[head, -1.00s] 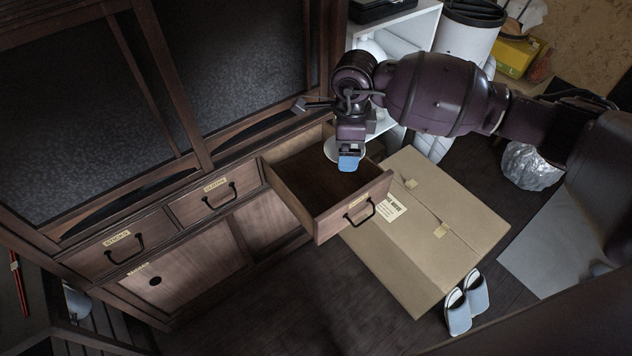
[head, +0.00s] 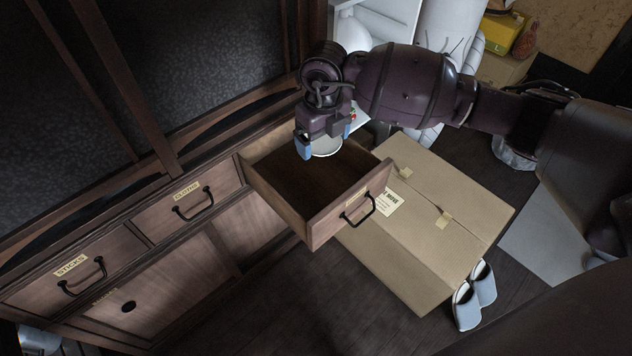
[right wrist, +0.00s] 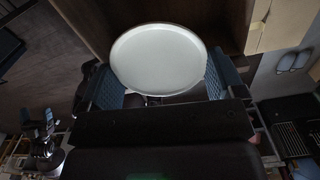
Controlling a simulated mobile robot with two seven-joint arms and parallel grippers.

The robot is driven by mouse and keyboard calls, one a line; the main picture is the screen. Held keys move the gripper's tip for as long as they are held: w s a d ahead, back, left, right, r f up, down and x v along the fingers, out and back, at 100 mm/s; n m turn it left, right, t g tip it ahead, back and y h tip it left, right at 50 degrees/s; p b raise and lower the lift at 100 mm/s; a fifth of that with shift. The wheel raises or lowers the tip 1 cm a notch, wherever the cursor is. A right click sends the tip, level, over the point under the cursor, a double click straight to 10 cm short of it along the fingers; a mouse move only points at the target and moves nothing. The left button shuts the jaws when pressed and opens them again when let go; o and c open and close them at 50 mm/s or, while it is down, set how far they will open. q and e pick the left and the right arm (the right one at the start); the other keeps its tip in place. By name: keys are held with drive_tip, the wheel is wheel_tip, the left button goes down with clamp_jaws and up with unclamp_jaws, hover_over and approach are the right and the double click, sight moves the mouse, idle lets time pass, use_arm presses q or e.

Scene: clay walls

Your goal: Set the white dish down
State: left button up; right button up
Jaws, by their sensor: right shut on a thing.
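The white dish (head: 325,149) is a round, shallow plate, partly hidden behind my right gripper (head: 325,146) in the head view. My right gripper is shut on it, and it hangs over the back right part of the open wooden drawer (head: 352,212). In the right wrist view the dish (right wrist: 158,60) sits between the two blue fingers of my right gripper (right wrist: 158,85). I cannot tell whether it touches the drawer. The drawer's visible floor is bare.
White shelving (head: 390,12) stands behind my right arm.

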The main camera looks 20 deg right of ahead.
drive_tip(key=b, duration=0.3)
hover_over(321, 191)
wheel_tip(321, 191, down, 10)
drive_tip(key=shift+s+r, duration=0.15)
drive_tip(key=shift+r, duration=0.05)
drive_tip(key=shift+f, duration=0.9)
wheel_tip(321, 191, down, 5)
drive_tip(key=shift+b, duration=1)
drive_tip(key=shift+r, duration=0.2)
drive_tip(key=shift+f, duration=0.15)
drive_tip(key=o, duration=0.7)
drive_tip(key=shift+c, duration=0.2)
use_arm(q)
drive_tip(key=shift+w+d+f+m+t, duration=0.2)
drive_tip(key=shift+w+m+t, duration=0.05)
drive_tip(key=shift+w+t, duration=0.1)
drive_tip(key=shift+w+d+f+m+t, duration=0.15)
drive_tip(key=shift+w+m+t, duration=0.1)
drive_tip(key=shift+w, duration=0.1)
